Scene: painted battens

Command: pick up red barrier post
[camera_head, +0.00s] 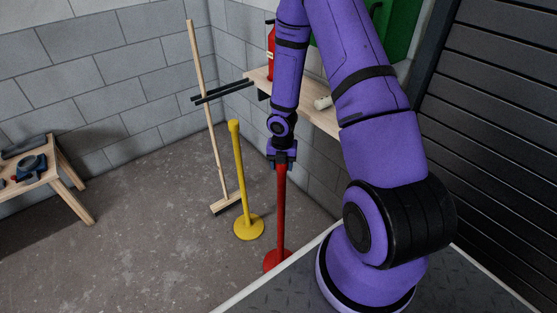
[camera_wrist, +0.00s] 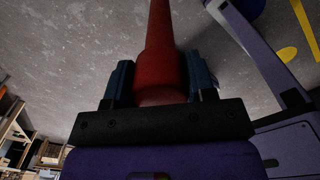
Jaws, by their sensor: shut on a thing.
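The red barrier post (camera_head: 281,215) stands upright on the floor in the head view, its round base partly cut off by the edge of my platform. My gripper (camera_head: 282,163) is at the top of the post, pointing down, with its fingers shut around it. In the wrist view the red post (camera_wrist: 161,55) runs away from between the two dark fingers of my gripper (camera_wrist: 161,85). The fingers sit on either side of the post's top end. I cannot tell whether the base touches the floor.
A yellow post (camera_head: 240,180) stands close to the left of the red one. A wooden shelf (camera_head: 320,115) is behind my arm. A wooden bench (camera_head: 45,180) stands at far left. The floor at left is clear.

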